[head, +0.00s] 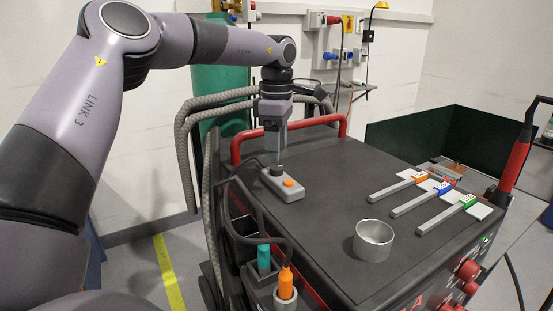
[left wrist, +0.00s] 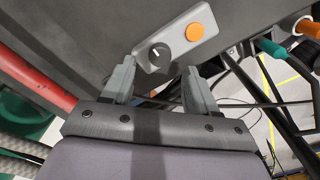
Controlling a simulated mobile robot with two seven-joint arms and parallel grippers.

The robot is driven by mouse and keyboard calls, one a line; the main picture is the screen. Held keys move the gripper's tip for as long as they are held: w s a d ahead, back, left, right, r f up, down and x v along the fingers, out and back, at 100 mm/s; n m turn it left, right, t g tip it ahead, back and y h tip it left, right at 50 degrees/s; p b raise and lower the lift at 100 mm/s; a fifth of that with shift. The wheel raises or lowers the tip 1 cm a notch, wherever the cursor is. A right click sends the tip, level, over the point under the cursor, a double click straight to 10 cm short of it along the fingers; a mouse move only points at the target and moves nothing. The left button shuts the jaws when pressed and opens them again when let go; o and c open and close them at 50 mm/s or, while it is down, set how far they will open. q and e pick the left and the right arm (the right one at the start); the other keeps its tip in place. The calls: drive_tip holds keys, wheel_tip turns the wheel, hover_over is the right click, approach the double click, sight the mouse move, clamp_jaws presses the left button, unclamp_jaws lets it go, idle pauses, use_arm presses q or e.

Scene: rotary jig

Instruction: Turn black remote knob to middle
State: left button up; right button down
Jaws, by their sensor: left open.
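The grey remote (head: 284,185) lies on the dark top of the cart, near its left edge. It carries a black knob (head: 277,169) and an orange button (head: 289,183). In the left wrist view the black knob (left wrist: 159,51) has a white pointer mark, and the orange button (left wrist: 194,32) is beside it. My left gripper (head: 275,153) points down just above the knob end of the remote. In the left wrist view its two fingers (left wrist: 160,88) are apart, with the knob beyond the gap between the tips. Whether they touch the knob cannot be told. My right gripper is not in view.
A metal cup (head: 373,240) stands at the cart's front. Several grey bars with coloured ends (head: 412,187) lie at the right. A red rail (head: 290,126) borders the back. Teal (head: 264,258) and orange (head: 286,282) handled tools stand in holders at the left side. The middle top is clear.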

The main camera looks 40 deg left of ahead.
sight(277, 167)
use_arm(q)
drive_tip(key=shift+r, duration=1.6)
